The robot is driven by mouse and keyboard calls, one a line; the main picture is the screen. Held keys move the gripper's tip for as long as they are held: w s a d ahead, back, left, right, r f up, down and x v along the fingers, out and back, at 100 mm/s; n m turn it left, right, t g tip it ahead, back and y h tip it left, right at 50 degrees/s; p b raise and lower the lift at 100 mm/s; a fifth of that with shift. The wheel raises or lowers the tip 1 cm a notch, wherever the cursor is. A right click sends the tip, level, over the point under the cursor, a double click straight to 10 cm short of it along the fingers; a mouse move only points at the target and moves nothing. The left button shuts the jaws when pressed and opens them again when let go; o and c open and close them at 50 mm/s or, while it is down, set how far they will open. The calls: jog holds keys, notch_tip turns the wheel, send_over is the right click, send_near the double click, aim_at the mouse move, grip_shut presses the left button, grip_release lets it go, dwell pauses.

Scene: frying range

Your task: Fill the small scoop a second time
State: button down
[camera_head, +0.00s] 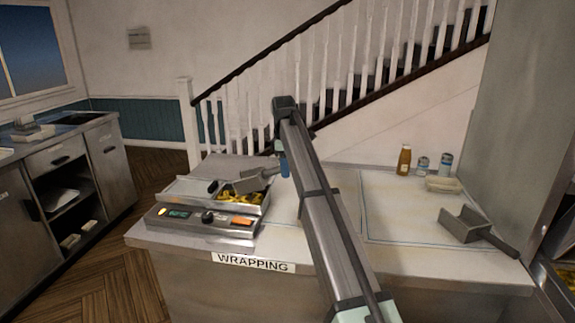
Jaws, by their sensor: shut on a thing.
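A small grey metal scoop (255,181) is over the warmer's right-hand well, with its open end toward the left. Yellow chips (238,197) lie in that well, below and beside the scoop. I cannot tell whether the scoop touches them or has any inside. My gripper (284,170) is shut on the scoop's handle at the right of the well; my arm partly hides it. The steel warmer (190,222) has a lit display and an orange switch on its front.
Another grey scoop (468,226) with a dark handle lies on the right of the counter (400,258). A sauce bottle (404,160), two small shakers (434,164) and a pale tray (443,185) stand at the back right. The counter's middle right is clear.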

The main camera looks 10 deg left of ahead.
jog(key=shift+a+f+y, duration=0.5)
jog(key=shift+a+f, duration=0.05)
jog(key=shift+f, duration=0.95)
jog(key=shift+a+f+y, duration=0.5)
jog(key=shift+a+f, duration=0.1)
jog(key=shift+f, duration=0.9)
jog(key=shift+a+f+y, duration=0.5)
jog(key=shift+a+f, duration=0.05)
jog(key=shift+f, duration=0.95)
jog(key=shift+y, duration=0.8)
jog(key=shift+v, duration=2.55)
jog(key=shift+a+r, duration=0.1)
